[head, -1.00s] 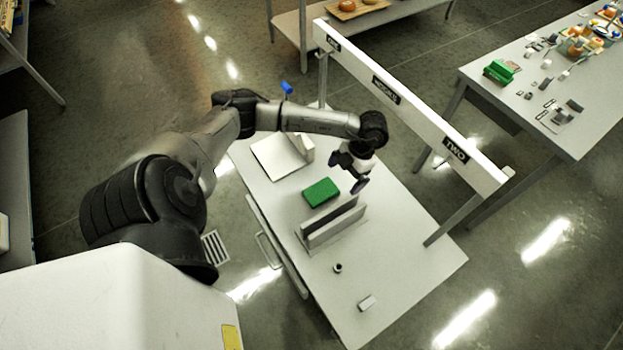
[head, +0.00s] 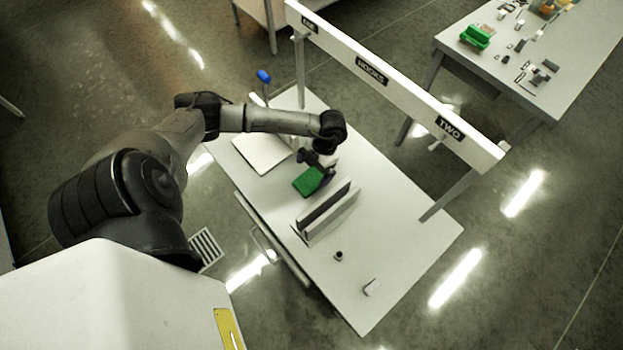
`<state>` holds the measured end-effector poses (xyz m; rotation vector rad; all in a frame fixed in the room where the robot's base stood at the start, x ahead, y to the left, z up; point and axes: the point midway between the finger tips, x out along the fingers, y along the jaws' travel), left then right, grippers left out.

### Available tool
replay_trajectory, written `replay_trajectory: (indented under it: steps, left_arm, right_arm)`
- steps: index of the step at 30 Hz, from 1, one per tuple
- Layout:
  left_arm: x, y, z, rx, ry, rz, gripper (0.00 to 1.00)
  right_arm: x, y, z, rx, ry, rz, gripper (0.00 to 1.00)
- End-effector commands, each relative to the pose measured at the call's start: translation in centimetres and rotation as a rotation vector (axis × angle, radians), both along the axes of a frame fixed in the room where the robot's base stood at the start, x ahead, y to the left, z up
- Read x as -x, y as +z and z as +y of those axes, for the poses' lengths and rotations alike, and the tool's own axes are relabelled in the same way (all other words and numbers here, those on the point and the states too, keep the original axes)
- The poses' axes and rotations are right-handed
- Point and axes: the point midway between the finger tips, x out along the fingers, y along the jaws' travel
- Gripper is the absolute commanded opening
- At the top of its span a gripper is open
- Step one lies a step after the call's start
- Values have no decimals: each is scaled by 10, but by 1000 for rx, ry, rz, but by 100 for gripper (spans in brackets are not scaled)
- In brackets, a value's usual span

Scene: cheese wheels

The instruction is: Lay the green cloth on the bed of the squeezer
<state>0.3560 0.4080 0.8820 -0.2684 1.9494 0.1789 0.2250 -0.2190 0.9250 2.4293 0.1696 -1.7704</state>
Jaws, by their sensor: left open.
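The green cloth (head: 307,182), a folded green block, lies on the white table beside two upright plates. My left gripper (head: 318,172) is open, pointing down at the cloth's right end. Its fingers partly cover the cloth, and I cannot tell whether they touch it. What looks like the squeezer (head: 262,154) stands behind and left of the cloth, with a flat white bed and a blue-tipped lever (head: 264,77). My arm hides part of it. My right gripper is not in view.
Two parallel upright plates (head: 328,212) stand close to the cloth. A small dark ring (head: 339,256) and a small white block (head: 372,288) lie nearer the front. The right front is mostly clear.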

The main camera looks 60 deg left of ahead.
Motion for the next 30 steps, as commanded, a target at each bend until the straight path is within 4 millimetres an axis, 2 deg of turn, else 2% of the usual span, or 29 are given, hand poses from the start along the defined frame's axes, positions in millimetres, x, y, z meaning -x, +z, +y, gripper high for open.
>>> replay_trajectory:
  steps: [5, 17, 30]
  left_arm:
    - [2, -6, -1, 0, 1, 1, 100]
    - [16, -48, -5, 1, 0, 2, 100]
    - [17, -50, -5, 0, 0, 0, 100]
  right_arm:
    - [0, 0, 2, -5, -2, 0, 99]
    - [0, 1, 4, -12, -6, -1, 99]
    - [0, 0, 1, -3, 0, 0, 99]
